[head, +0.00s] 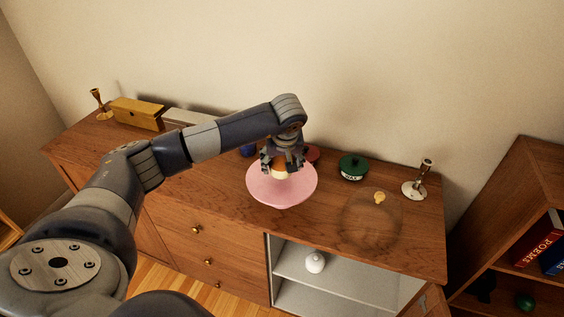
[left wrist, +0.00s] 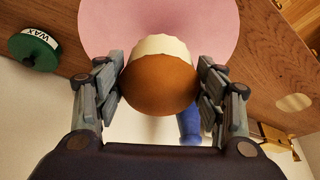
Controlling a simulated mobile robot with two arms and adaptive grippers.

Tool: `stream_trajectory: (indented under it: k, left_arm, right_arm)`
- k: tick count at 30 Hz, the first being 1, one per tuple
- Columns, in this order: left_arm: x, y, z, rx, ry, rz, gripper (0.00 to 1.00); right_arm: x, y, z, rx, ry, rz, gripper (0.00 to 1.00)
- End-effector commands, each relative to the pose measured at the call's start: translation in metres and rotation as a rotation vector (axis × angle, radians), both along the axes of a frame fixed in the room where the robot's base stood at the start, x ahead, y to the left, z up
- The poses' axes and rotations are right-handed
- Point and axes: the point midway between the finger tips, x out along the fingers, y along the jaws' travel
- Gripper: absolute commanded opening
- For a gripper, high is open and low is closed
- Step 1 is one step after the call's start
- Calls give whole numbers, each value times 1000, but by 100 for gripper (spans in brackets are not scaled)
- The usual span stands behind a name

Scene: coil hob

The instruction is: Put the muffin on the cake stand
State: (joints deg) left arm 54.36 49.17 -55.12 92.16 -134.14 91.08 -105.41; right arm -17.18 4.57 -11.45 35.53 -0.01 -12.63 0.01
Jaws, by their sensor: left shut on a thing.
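The muffin (left wrist: 160,82) has a brown top and a pale wrapper. My left gripper (head: 281,167) is shut on it, with a finger on each side in the left wrist view. The muffin (head: 279,173) is over the pink cake stand (head: 282,193), a round plate on the wooden cabinet. The stand (left wrist: 105,22) fills the top middle of the left wrist view behind the muffin. I cannot tell whether the muffin touches the plate. My right gripper is not in view.
A clear dome with a gold knob (head: 379,198) sits right of the stand. A green wax tin (head: 353,167) and a candlestick (head: 415,187) stand behind it. A wooden box (head: 137,114) is at the far left. A blue object (head: 248,151) is behind the stand.

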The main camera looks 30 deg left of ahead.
Motion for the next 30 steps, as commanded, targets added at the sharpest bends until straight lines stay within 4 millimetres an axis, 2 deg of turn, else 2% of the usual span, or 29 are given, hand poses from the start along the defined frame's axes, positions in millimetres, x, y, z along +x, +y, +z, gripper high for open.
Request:
stream_trajectory:
  k: [3,8,15,27,28,30]
  left_arm:
    - [12,6,1,-1,-2,1,39]
    - [16,10,-3,0,0,0,39]
    - [15,9,-30,-1,3,-1,39]
    - [16,10,-42,0,-1,0,39]
    - [16,10,-40,0,-1,0,69]
    - [16,10,-40,1,-1,0,84]
  right_arm:
    - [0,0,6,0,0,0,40]
    - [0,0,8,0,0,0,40]
    - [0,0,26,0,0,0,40]
    - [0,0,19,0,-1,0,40]
    - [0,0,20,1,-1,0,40]
    - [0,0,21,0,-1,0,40]
